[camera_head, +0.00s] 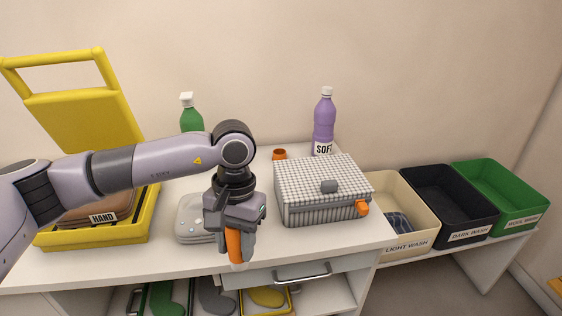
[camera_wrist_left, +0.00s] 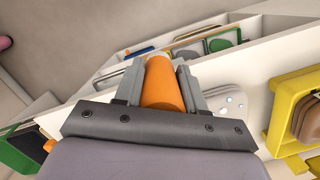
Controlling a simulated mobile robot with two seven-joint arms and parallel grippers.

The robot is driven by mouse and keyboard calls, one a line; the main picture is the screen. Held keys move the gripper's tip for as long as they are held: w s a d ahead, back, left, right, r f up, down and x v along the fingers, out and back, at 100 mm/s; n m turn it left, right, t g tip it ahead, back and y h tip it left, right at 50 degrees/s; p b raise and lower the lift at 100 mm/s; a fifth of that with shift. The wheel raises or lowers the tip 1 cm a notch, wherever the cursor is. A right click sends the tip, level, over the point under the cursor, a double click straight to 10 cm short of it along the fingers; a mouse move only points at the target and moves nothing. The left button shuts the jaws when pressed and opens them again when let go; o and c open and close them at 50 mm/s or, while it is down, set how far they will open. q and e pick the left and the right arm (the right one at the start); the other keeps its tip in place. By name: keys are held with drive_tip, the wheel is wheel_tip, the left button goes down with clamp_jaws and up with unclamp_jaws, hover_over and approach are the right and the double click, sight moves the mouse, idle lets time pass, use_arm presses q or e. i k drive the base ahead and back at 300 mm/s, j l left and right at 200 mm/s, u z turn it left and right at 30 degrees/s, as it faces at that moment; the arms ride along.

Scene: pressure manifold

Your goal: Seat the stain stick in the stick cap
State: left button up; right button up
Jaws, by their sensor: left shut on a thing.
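My left gripper (camera_head: 236,243) is shut on the stain stick, an orange cylinder (camera_head: 234,247) with a pale tip pointing down. It holds the stick near the table's front edge, between the soap-dish-like pale tray and the grey basket. In the left wrist view the stick (camera_wrist_left: 162,85) sits between the two grey fingers (camera_wrist_left: 160,88). A small orange round piece (camera_head: 280,154), which looks like the stick cap, stands behind the basket, apart from the stick. The basket partly hides its base. My right gripper is not in view.
The grey gridded basket (camera_head: 300,208) has an orange piece (camera_head: 362,208) at its right corner. A purple SOFT bottle (camera_head: 324,125) and green spray bottle (camera_head: 191,118) stand behind. Wash bins (camera_head: 410,240) stand right. A drawer (camera_head: 270,277) is below.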

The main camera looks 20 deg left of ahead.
sight(279, 158)
drive_tip(key=i+l, duration=0.1)
drive_tip(key=l, duration=0.2)
drive_tip(key=i+l+z, duration=0.1)
drive_tip(key=l, duration=0.2)
drive_tip(key=i+l+z, duration=0.1)
drive_tip(key=i, duration=0.2)
drive_tip(key=i+l+z, duration=0.15)
drive_tip(key=i+l, duration=0.05)
drive_tip(key=i, duration=0.1)
